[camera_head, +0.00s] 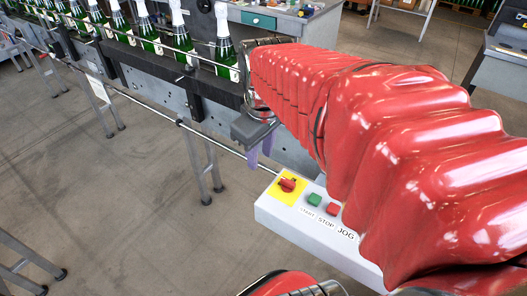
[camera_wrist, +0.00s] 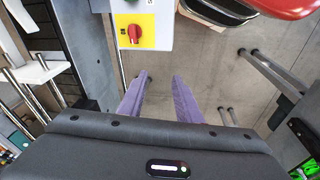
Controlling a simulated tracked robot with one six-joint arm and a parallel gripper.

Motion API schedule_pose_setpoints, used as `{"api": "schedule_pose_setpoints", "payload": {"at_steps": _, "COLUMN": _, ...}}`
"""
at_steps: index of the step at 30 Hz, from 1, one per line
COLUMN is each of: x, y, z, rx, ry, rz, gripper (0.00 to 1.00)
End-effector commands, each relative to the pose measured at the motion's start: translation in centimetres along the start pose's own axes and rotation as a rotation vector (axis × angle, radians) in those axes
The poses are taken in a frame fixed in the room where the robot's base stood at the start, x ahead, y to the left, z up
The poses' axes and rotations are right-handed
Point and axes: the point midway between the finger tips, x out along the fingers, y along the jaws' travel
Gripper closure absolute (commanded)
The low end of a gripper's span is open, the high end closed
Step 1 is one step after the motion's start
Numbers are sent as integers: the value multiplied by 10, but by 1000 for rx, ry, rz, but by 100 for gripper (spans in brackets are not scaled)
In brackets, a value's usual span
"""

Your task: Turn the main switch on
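The main switch (camera_head: 288,184) is a red rotary knob on a yellow plate, at the left end of a light grey control box (camera_head: 275,212). In the wrist view the switch (camera_wrist: 134,34) shows at the top, left of centre. My gripper (camera_head: 259,160) has two purple fingers pointing down, just beyond and left of the switch in the head view. In the wrist view my gripper (camera_wrist: 160,75) is open, with a clear gap and nothing between the fingers. The fingers are apart from the knob.
A green button (camera_head: 314,199) and a red button (camera_head: 333,209) sit beside the switch, above START, STOP and JOG labels. A conveyor with several foil-topped green bottles (camera_head: 181,42) runs behind at the left. Open floor (camera_head: 130,190) lies in front of it.

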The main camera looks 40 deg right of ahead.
Motion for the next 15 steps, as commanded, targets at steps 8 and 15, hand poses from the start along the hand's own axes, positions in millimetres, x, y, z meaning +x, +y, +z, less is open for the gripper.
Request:
{"api": "schedule_pose_setpoints", "payload": {"at_steps": 8, "x": 24, "y": 71, "z": 15, "rx": -87, "ry": -122, "rz": -76, "gripper": 69}}
{"api": "schedule_pose_setpoints", "payload": {"at_steps": 15, "x": 34, "y": 98, "z": 26, "rx": -132, "ry": -156, "rz": -117, "gripper": 69}}
